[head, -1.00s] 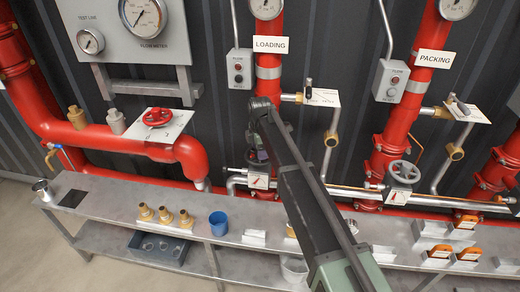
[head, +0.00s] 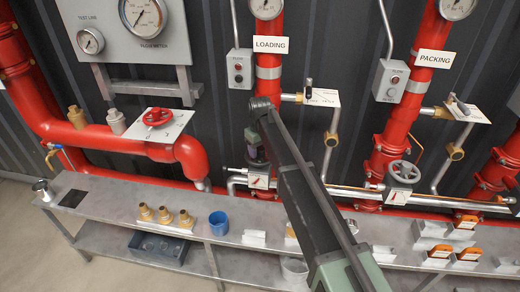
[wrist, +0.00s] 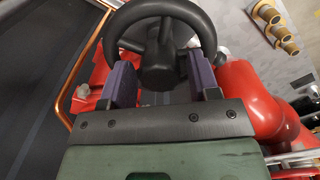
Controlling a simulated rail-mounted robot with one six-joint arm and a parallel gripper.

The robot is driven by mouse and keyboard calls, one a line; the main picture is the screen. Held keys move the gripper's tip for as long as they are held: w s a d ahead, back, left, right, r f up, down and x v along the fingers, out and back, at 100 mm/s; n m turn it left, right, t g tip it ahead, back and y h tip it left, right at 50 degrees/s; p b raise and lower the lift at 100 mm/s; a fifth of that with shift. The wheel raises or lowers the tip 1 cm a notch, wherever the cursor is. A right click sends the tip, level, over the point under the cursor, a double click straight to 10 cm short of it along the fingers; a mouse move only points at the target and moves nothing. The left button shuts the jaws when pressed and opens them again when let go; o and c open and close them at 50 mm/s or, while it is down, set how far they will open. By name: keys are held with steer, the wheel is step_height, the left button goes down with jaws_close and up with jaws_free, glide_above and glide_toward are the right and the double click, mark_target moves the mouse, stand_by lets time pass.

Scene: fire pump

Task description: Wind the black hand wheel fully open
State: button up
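The black hand wheel (wrist: 161,64) fills the top of the wrist view, with a thick rim, spokes and a round hub. My gripper (wrist: 160,82) is at the wheel, its two purple fingers apart, one on each side of the hub. The fingertips reach in by the spokes, inside the rim; I cannot tell whether they touch. In the head view my gripper (head: 257,152) is at the pipe under the LOADING sign (head: 270,44). The wheel there is mostly hidden behind my arm.
A red hand wheel (head: 157,117) is to the left and a grey hand wheel (head: 403,172) to the right. Red pipes surround the wheel. A steel bench (head: 120,200) below holds brass fittings (head: 164,215) and a blue cup (head: 218,223).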

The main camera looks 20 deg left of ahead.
steer(key=c, duration=1)
steer(key=shift+o, duration=0.2)
steer(key=n, duration=0.6)
steer(key=shift+n, duration=1.1)
steer(key=n, duration=0.8)
